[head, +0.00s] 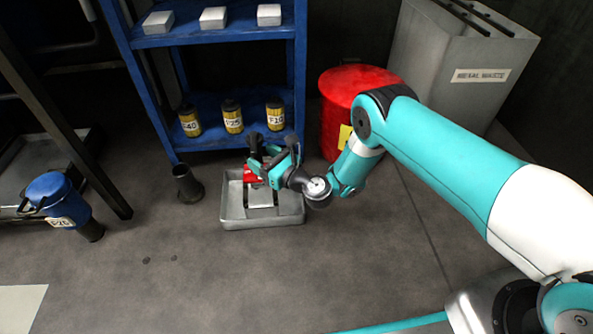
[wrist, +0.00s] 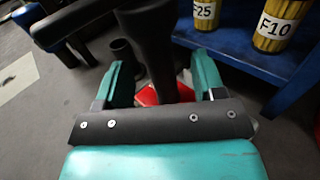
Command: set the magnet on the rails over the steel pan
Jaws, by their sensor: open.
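The steel pan (head: 262,221), a shallow grey tray, stands on the floor in front of the blue shelf. A red block (head: 251,177), seemingly the magnet, shows at the pan's back left, partly hidden by my gripper (head: 274,155). In the wrist view the red part (wrist: 148,96) lies beyond my gripper (wrist: 163,82), with a thick dark upright post (wrist: 153,45) between the two teal fingers. The fingers are open, with gaps beside the post. I cannot tell whether the red block rests on rails. A pale grey piece (head: 261,196) shows inside the pan.
A blue shelf (head: 222,42) with yellow canisters (head: 232,117) stands right behind the pan. A red drum (head: 335,118) and a grey waste bin (head: 455,62) are to the right. A dark cup (head: 188,186) stands left of the pan. Floor in front is clear.

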